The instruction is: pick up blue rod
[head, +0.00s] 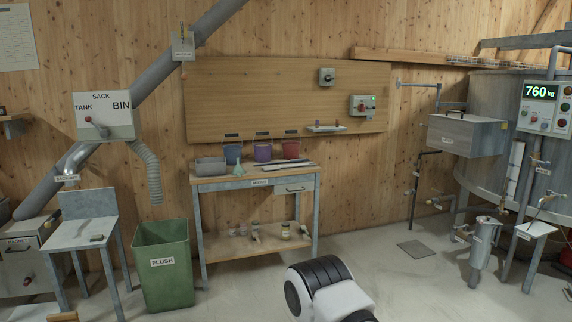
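I cannot make out a blue rod for certain in the head view. A small white wall shelf (326,129) on the wooden board carries a small purple-blue upright item (316,124) and a small reddish one; they are too small to identify. Neither gripper can be seen. A black and white part of my own body shows at the bottom centre, in front of the bench.
A green flush bin (164,265) and a small metal table (85,234) stand left. A large tank (480,130) stands right.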

